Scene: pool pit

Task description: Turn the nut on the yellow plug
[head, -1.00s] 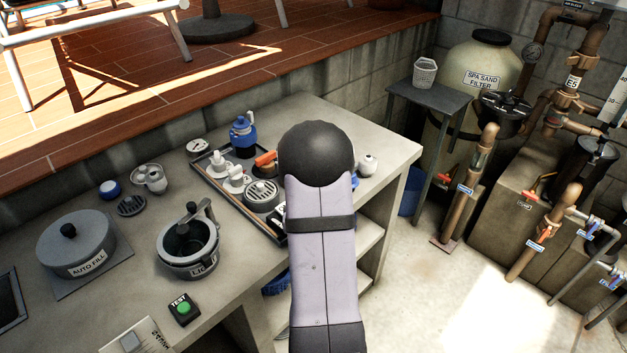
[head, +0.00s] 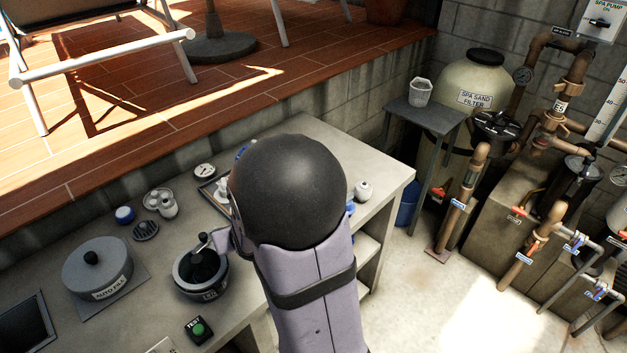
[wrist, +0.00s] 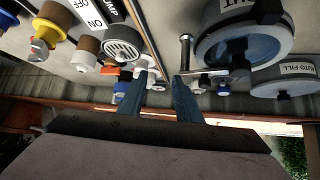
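A fitting with a yellow collar (wrist: 40,50), possibly the yellow plug, shows at the left edge of the wrist view, beside a white part.
The grey lidded pot marked AUTO FILL (head: 97,268), an open round pot (head: 200,275) and the green TEST button (head: 198,329) stand on the counter. A round slotted drain cap (wrist: 122,47) is left of my fingers. The counter's right end (head: 385,175) is mostly clear.

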